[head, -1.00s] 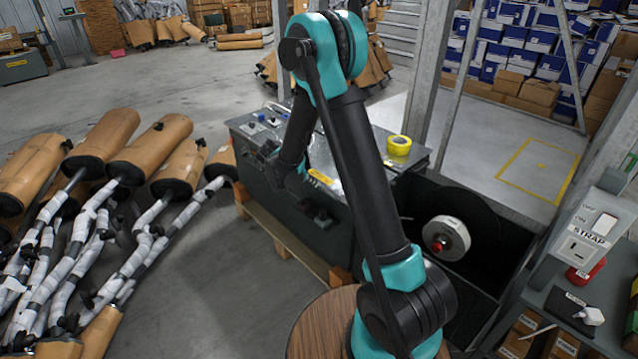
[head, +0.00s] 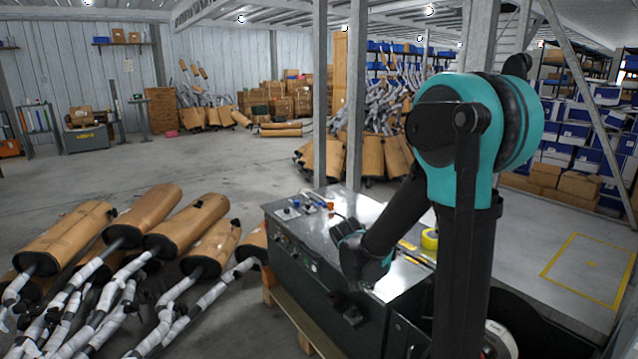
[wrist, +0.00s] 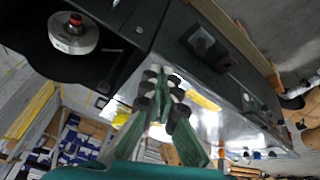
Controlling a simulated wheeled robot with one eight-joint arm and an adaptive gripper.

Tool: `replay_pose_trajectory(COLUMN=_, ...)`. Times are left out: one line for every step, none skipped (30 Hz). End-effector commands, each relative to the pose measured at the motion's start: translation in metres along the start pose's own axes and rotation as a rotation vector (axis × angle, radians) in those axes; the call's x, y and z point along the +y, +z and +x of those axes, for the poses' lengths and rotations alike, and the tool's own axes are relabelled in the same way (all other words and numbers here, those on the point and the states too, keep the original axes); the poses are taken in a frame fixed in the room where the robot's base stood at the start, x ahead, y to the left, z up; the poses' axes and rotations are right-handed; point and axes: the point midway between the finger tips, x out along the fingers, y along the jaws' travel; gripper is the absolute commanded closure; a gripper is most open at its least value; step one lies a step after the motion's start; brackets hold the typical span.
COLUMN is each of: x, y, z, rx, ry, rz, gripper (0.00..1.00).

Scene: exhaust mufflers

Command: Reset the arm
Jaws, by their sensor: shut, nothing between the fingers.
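My arm stands at the right of the head view, its forearm sloping down to the left over the dark machine (head: 300,255) with a steel top. Its end is beside the machine's front edge, and the fingers are hard to make out there. In the wrist view my gripper (wrist: 165,92) is shut and empty, its dark fingertips together. Behind it in that view are the machine's steel top (wrist: 215,122) and dark side.
Wrapped mufflers (head: 170,225) with pipes lie at the left. A yellow tape roll (head: 430,240) sits on the machine top. A white reel (wrist: 73,33) shows in the wrist view. Metal posts (head: 355,100) stand behind the machine. Open floor (head: 245,160) lies at the back left.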

Motion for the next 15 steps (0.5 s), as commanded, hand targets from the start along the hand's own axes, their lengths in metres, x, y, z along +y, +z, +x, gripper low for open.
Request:
replay_pose_trajectory(x=0.017, y=0.007, z=-0.005, rx=-0.017, ry=-0.018, rz=-0.029, gripper=1.00)
replay_pose_trajectory(x=0.025, y=0.011, z=-0.008, rx=-0.026, ry=-0.030, rz=-0.051, gripper=1.00)
replay_pose_trajectory(x=0.035, y=0.017, z=-0.011, rx=-0.036, ry=-0.049, rz=-0.080, gripper=1.00)
replay_pose_trajectory(x=0.042, y=0.022, z=-0.013, rx=-0.044, ry=-0.064, rz=-0.102, gripper=1.00)
replay_pose_trajectory(x=0.049, y=0.028, z=-0.015, rx=-0.050, ry=-0.077, rz=-0.124, gripper=1.00)
replay_pose_trajectory(x=0.058, y=0.034, z=-0.018, rx=-0.057, ry=-0.097, rz=-0.152, gripper=1.00)
replay_pose_trajectory(x=0.065, y=0.040, z=-0.021, rx=-0.062, ry=-0.113, rz=-0.173, gripper=1.00)
replay_pose_trajectory(x=0.071, y=0.046, z=-0.022, rx=-0.065, ry=-0.127, rz=-0.194, gripper=1.00)
replay_pose_trajectory(x=0.079, y=0.054, z=-0.025, rx=-0.069, ry=-0.148, rz=-0.221, gripper=1.00)
replay_pose_trajectory(x=0.085, y=0.060, z=-0.026, rx=-0.071, ry=-0.164, rz=-0.241, gripper=1.00)
replay_pose_trajectory(x=0.090, y=0.066, z=-0.028, rx=-0.071, ry=-0.179, rz=-0.262, gripper=1.00)
replay_pose_trajectory(x=0.097, y=0.074, z=-0.030, rx=-0.071, ry=-0.200, rz=-0.287, gripper=1.00)
replay_pose_trajectory(x=0.102, y=0.081, z=-0.031, rx=-0.070, ry=-0.216, rz=-0.307, gripper=1.00)
replay_pose_trajectory(x=0.106, y=0.086, z=-0.032, rx=-0.067, ry=-0.229, rz=-0.324, gripper=1.00)
replay_pose_trajectory(x=0.111, y=0.094, z=-0.034, rx=-0.064, ry=-0.248, rz=-0.347, gripper=1.00)
